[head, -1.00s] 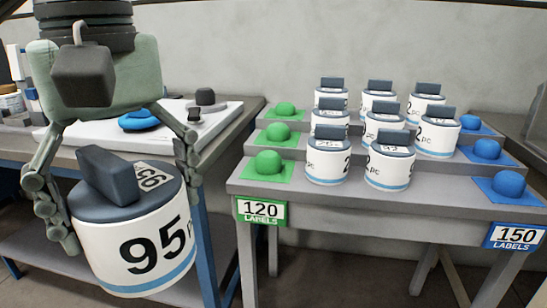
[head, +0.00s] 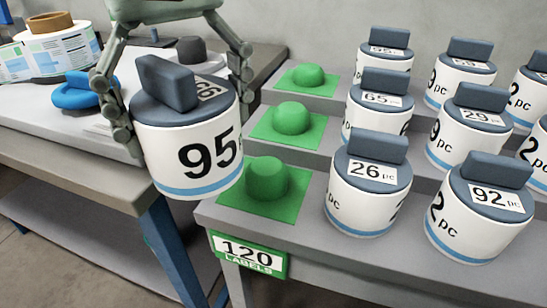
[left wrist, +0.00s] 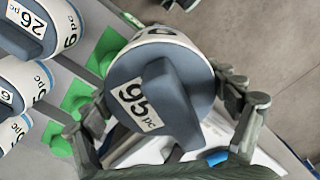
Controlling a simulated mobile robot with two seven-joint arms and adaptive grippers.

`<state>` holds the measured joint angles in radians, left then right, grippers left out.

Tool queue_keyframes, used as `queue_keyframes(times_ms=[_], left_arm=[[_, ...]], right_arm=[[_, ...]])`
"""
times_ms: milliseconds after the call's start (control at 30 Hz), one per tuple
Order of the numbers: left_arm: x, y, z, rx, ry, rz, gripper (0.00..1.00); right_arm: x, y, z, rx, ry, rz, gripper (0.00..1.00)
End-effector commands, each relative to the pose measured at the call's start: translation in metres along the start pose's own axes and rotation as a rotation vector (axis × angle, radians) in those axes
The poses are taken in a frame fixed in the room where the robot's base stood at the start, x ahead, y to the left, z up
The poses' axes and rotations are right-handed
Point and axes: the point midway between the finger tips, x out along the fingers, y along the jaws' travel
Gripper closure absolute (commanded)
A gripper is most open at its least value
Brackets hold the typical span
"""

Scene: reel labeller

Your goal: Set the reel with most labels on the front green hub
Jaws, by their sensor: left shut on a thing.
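My left gripper (head: 172,92) is shut on a white reel marked 95 (head: 200,160), with a dark cap, a handle and a blue stripe. The reel hangs upright in the air, just left of the front green hub (head: 267,180), partly overlapping its left side in the head view. In the left wrist view the 95 reel (left wrist: 160,85) fills the middle between the fingers. The front, middle (head: 292,118) and back (head: 306,76) green hubs are bare domes on green plates. A green sign (head: 248,253) reading 120 labels hangs below the front hub. My right gripper is not in view.
Several reels stand on the stepped rack right of the hubs, including the 26 reel (head: 367,185), 92 reel (head: 478,210) and 65 reel (head: 379,105). A side table at left bears a blue ring (head: 75,92) and a label roll (head: 50,48).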

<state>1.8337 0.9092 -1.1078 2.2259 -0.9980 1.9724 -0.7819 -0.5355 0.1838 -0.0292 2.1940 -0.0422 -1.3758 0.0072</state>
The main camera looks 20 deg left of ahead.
Motion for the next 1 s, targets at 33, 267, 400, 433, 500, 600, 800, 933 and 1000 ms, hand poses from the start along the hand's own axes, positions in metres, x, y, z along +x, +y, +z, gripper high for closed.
queue_keyframes(times_ms=[33, 267, 400, 433, 500, 600, 800, 933, 1000], left_arm=[[0.005, 0.008, -0.001, 0.001, -0.001, -0.005, 0.48], [0.036, 0.060, -0.012, 0.000, -0.001, -0.004, 0.48], [0.053, 0.086, -0.018, 0.000, 0.000, -0.004, 0.48], [0.055, 0.091, -0.019, 0.000, 0.000, -0.002, 0.48], [0.060, 0.099, -0.021, 0.001, 0.000, -0.003, 0.48], [0.065, 0.104, -0.022, 0.000, 0.001, -0.001, 0.48], [0.084, 0.104, -0.023, -0.001, 0.001, -0.003, 0.48], [0.102, 0.104, -0.023, -0.002, 0.001, -0.002, 0.48], [0.105, 0.105, -0.023, -0.003, 0.000, 0.000, 0.48]], right_arm=[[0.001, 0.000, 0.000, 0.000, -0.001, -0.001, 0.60], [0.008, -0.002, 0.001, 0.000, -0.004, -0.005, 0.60], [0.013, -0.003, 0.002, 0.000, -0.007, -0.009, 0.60], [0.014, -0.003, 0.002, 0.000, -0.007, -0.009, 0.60], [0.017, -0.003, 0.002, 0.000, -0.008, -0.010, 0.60], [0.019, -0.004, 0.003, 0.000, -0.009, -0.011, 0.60], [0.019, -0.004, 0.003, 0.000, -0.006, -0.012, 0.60], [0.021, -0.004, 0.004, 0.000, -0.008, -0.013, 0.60], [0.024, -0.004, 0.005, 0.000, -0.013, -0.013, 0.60]])
